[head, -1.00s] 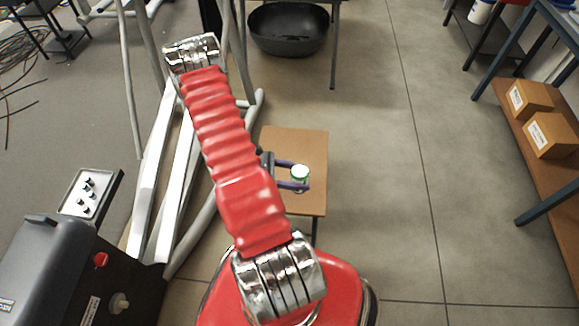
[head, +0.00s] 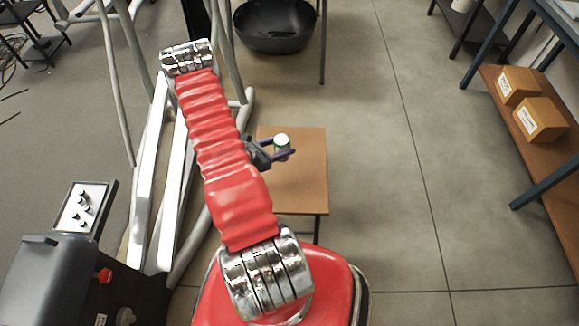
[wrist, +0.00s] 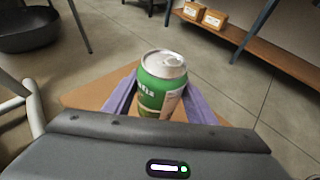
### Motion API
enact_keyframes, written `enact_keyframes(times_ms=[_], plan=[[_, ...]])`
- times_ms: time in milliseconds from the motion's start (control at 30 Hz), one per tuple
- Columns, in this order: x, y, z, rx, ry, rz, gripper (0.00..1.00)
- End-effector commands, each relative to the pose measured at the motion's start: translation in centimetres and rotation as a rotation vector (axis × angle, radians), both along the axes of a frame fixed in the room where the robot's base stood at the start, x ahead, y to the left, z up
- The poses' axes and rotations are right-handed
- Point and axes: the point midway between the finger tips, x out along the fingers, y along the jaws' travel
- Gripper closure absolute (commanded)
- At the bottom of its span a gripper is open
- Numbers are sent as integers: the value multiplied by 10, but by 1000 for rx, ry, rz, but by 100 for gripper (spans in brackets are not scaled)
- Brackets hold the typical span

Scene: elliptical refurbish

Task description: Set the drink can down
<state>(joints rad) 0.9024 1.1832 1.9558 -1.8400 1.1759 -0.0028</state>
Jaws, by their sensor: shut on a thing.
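The drink can (wrist: 160,87) is green with a silver top and stands upright between the two purple fingers of my gripper (wrist: 150,104) in the wrist view. In the head view the can (head: 282,141) shows small, with my gripper (head: 278,152) shut on it. Both are over the back part of a small brown-topped table (head: 300,185). The table top also shows behind the can in the wrist view (wrist: 85,96). The can's base is hidden, so I cannot tell whether it touches the table.
White and grey machine tubes (head: 150,165) stand close on the left. A black tub (head: 275,27) sits behind the table. A shelf (head: 510,110) with cardboard boxes (head: 540,119) is at the right. The floor between table and shelf is clear.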

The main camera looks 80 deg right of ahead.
Motion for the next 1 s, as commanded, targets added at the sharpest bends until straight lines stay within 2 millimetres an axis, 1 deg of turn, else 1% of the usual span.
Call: enact_keyframes(times_ms=[133,267,500,633,733,1000], plan=[[-3,-1,-2,-1,0,-7,82],[-4,0,-12,0,2,-8,82],[-5,0,-43,1,2,-9,82],[-5,-1,-55,0,1,-9,82],[-4,-1,-58,-1,0,-10,82],[-5,-1,-58,-2,0,-10,82]])
